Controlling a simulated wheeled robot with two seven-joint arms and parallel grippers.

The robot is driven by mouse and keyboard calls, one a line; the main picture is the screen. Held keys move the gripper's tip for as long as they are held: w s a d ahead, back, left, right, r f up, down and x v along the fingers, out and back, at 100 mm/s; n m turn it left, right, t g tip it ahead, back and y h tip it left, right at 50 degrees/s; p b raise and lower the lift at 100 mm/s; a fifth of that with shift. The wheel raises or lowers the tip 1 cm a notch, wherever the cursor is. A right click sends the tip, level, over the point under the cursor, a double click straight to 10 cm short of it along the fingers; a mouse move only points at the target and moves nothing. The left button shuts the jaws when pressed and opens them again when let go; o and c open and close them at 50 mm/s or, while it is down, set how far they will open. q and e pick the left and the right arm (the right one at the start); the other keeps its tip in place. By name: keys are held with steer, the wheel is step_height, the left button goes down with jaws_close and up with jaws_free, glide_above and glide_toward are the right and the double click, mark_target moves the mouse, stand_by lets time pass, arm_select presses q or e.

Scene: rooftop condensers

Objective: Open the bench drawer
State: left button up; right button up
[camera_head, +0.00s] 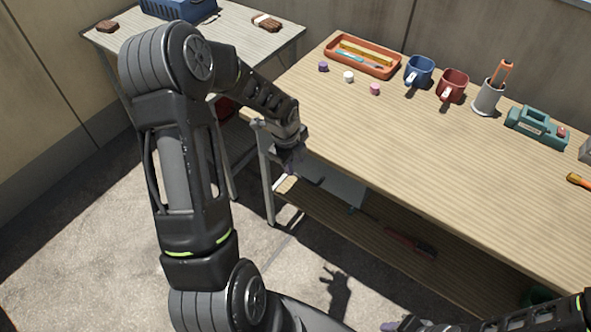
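The wooden bench (420,150) runs from the upper middle to the right edge. A grey panel (343,187), which looks like the front of the bench drawer, hangs under the bench top near its left end. I cannot tell how far it is out, and no handle shows clearly. My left gripper (289,170) points down at the bench's left front corner, just left of the grey panel. Its fingers are small and dark, so contact and opening cannot be told. My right gripper (398,326) is partly in view at the bottom edge, away from the bench drawer.
A lower shelf (375,225) holds a red-handled tool (408,243). A side table (235,40) stands at the left.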

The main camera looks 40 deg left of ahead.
mark_target(296, 176)
arm_select(q)
steer(key=f, duration=0.2)
steer(key=w+f, duration=0.1)
steer(key=f, duration=0.2)
steer(key=shift+r, duration=0.1)
jaws_close()
stand_by(1.3)
